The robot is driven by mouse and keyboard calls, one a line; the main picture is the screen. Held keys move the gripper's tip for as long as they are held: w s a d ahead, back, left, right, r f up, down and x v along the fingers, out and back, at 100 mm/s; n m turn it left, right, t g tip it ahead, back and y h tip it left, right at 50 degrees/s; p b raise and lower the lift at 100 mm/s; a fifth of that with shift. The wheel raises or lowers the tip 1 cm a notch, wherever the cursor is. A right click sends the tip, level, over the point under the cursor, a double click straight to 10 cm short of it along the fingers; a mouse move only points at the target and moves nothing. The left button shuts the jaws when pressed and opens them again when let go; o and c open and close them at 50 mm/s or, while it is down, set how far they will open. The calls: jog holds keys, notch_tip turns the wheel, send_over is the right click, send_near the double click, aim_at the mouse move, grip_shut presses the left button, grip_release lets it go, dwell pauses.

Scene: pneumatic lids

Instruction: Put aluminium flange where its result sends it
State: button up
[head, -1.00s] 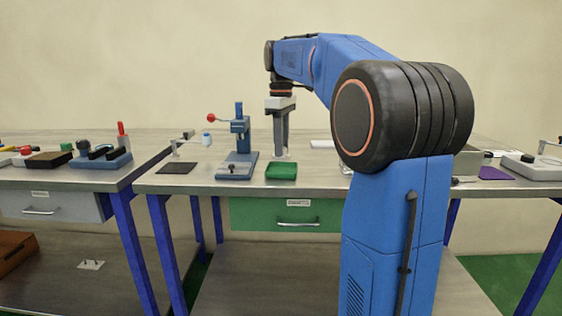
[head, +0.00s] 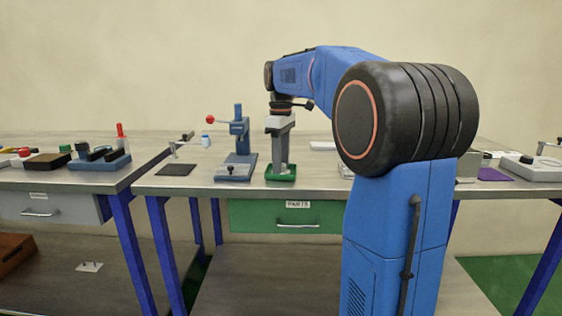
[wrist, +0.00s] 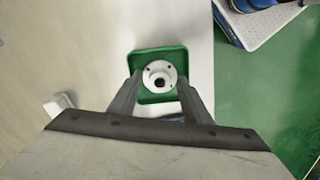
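The aluminium flange (wrist: 158,74) is a pale round disc with a dark centre hole and small holes around it. It lies in the green tray (wrist: 173,53), which also shows on the bench in the head view (head: 281,179). My gripper (wrist: 159,80) points down over the tray, its two fingers spread on either side of the flange. The gripper also shows in the head view (head: 280,168), low at the tray. The fingers look open, close to the flange's edges; I cannot tell if they touch it. In the head view the flange is mostly hidden by the fingers.
A blue press with a red knob (head: 238,140) stands just left of the tray. A dark pad (head: 177,169) lies further left. A green drawer (head: 290,218) sits under the bench. A purple mat (head: 494,174) and a pale device (head: 535,167) are at right.

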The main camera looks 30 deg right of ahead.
notch_tip(320, 180, up, 12)
jog(key=shift+r, duration=0.15)
dwell(0.7)
jog(key=s+a+f+m+t, duration=0.1)
jog(key=s+a+f+m, duration=0.1)
jog(key=s+a+f, duration=0.5)
jog(key=s+a+f+m+t, duration=0.15)
jog(key=s+a+f, duration=0.3)
jog(key=s, duration=0.45)
jog(key=s+a+f+m+t, duration=0.1)
jog(key=s+a+f+m, duration=0.1)
jog(key=s+f, duration=0.5)
jog(key=s+a+f+m+t, duration=0.1)
jog(key=s+a+f, duration=0.1)
jog(key=s+f, duration=0.5)
notch_tip(320, 180, down, 6)
jog(key=shift+s+a+r+m, duration=0.15)
jog(key=shift+r+m, duration=0.1)
jog(key=shift+m, duration=0.1)
